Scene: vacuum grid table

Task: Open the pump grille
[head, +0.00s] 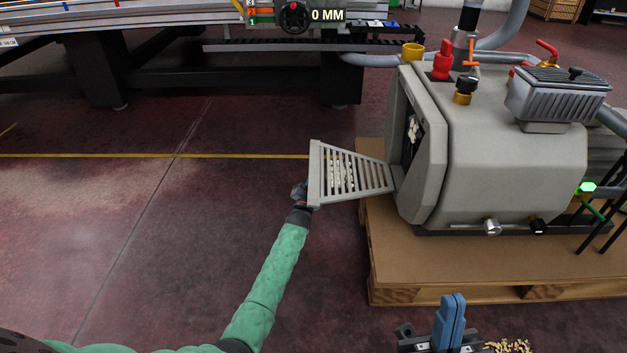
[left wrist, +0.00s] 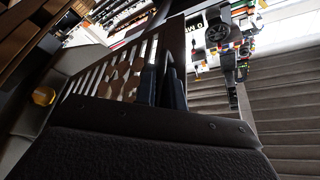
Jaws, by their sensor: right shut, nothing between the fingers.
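The pump (head: 510,150) is a grey housing with a dark opening (head: 418,135) in its left face. Its slatted grille (head: 318,175) stands swung out to the left from that opening, with its free edge away from the housing. The slats also show in the left wrist view (left wrist: 97,77). My left gripper (head: 300,190) is at the grille's free edge, partly hidden behind it. In the left wrist view its dark fingers (left wrist: 160,85) are close to the grille frame; their grip is unclear. My right gripper (head: 450,318), with blue fingers, is shut and empty at the bottom.
The pump stands on a wooden pallet (head: 480,255). The machine table's dark frame (head: 200,75) runs across the back. Red and yellow fittings (head: 443,62) top the pump. A heap of small tan bits (head: 512,347) lies beside my right gripper. The floor left of the grille is clear.

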